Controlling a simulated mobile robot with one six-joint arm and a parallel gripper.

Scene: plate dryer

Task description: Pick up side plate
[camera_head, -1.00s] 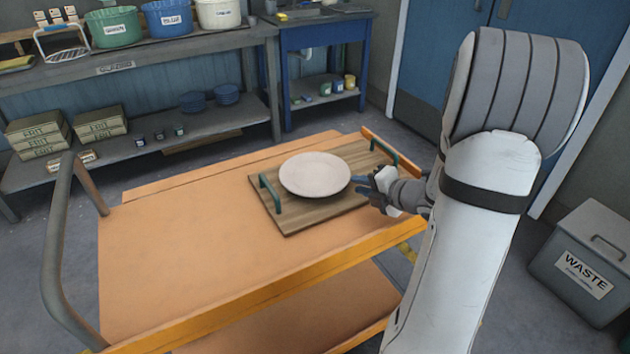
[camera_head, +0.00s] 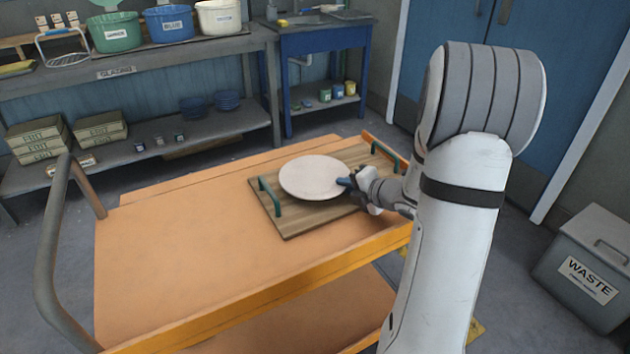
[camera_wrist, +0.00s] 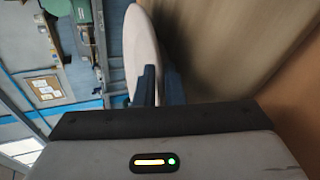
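The side plate (camera_head: 312,177) is round and off-white. In the head view it is over a wooden board with green handles (camera_head: 290,222) on the orange cart. My gripper (camera_head: 347,182) is at the plate's right rim, coming from the right. In the wrist view, the plate (camera_wrist: 144,40) shows nearly edge-on, and its rim runs between the two blue fingers (camera_wrist: 161,85). The fingers are close together and look shut on the rim. A dark shadow lies beside the plate on the board. I cannot tell whether the plate rests fully on the board.
The orange cart top (camera_head: 180,260) is clear left of the board. The cart's grey handle (camera_head: 55,240) rises at the left. A shelf (camera_head: 110,74) with tubs and boxes stands behind. A blue sink unit (camera_head: 320,70) is at the back and a waste bin (camera_head: 590,270) at the right.

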